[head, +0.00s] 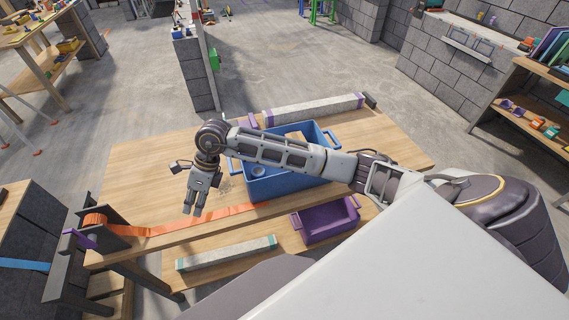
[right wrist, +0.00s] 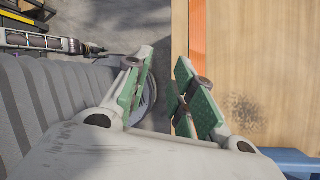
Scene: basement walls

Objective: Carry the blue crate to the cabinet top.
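The blue crate (head: 280,186) stands on the wooden table (head: 150,172). My right forearm passes in front of the crate and hides part of its opening; a small round item shows inside. A blue corner, likely the crate's (right wrist: 290,160), shows at the lower right of the right wrist view. My right gripper (head: 193,209) hangs left of the crate, apart from it, above the front left of the table. In the right wrist view my right gripper (right wrist: 165,65) has its green-padded fingers apart with nothing between them. My left gripper is not in view. I cannot tell which surface is the cabinet top.
An orange strap (head: 190,222) runs along the table's front. A purple bin (head: 325,219) and a grey bar (head: 228,253) lie on a lower front board. Another long grey bar (head: 313,107) lies behind the crate. A dark unit with wooden top (head: 12,200) stands left.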

